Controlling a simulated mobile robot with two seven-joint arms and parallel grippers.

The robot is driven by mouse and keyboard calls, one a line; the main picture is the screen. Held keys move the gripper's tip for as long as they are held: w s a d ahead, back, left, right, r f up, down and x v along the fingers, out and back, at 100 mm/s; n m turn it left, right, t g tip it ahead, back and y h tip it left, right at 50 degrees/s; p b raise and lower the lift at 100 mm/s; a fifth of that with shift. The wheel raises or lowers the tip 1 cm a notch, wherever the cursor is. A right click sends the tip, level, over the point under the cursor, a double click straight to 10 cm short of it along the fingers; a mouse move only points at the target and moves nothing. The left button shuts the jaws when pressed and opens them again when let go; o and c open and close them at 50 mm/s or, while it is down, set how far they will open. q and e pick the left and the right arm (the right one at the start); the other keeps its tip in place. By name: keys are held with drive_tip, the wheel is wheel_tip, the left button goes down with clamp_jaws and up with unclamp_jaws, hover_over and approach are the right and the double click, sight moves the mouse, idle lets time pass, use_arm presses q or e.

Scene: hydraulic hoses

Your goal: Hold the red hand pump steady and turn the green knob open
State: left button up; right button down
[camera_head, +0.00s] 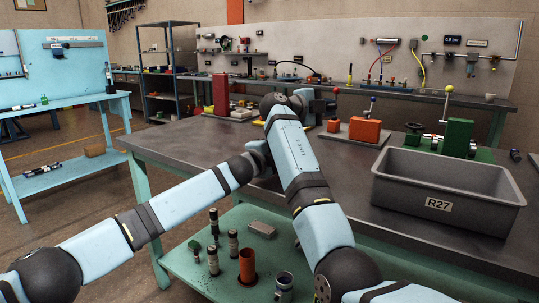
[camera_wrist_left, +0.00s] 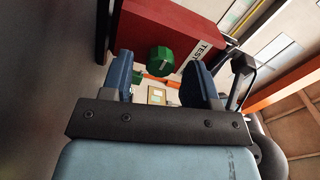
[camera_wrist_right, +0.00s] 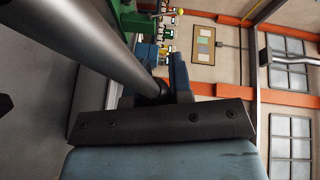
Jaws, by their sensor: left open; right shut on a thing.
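The red body (camera_wrist_left: 165,24) with a white TEST label fills the top of the left wrist view; I take it for the hand pump. The green knob (camera_wrist_left: 161,60) shows against it, between and beyond the fingertips of my left gripper (camera_wrist_left: 160,76). That gripper is open and empty, and in the head view it is hidden behind my right arm. My right gripper (camera_head: 318,104) is over the bench's middle. In the right wrist view it (camera_wrist_right: 155,88) is shut on a grey round bar (camera_wrist_right: 95,50). The bar hides one finger; what it belongs to is unclear.
A grey bin (camera_head: 445,190) labelled R27 stands at the bench's front right. An orange-red block (camera_head: 366,130) with a lever and a green unit (camera_head: 457,137) stand behind it. A tall red block (camera_head: 220,94) stands left. My forearms cross closely. The bench's front left is clear.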

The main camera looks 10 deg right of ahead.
use_arm(q)
drive_tip(key=v, duration=1.2)
drive_tip(key=shift+w, duration=0.1)
use_arm(e)
drive_tip(key=c, duration=0.9)
unclamp_jaws()
drive_tip(key=shift+c, duration=0.2)
